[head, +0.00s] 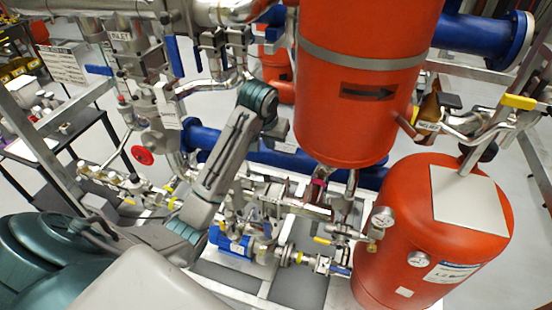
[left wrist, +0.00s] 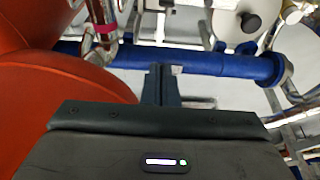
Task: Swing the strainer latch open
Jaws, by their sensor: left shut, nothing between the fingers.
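My left arm comes in from the left of the head view and rises to a teal joint beside the tall orange vessel (head: 365,110). My left gripper (head: 273,131) is small and dark there, just left of the vessel. In the left wrist view its two dark fingers (left wrist: 161,70) are together with nothing between them, and they overlap a blue pipe (left wrist: 222,63) in the picture. A pale round part with a black knob (left wrist: 251,22) shows at the top right of that view. I cannot pick out the strainer latch for certain in either view. My right gripper is not in view.
A short orange tank (head: 430,235) stands at the right. A blue pump (head: 231,242), gauges and small valves crowd the skid's lower middle. A pipe with a pink band (head: 318,188) runs below the vessel. A dark shelf (head: 60,160) stands left.

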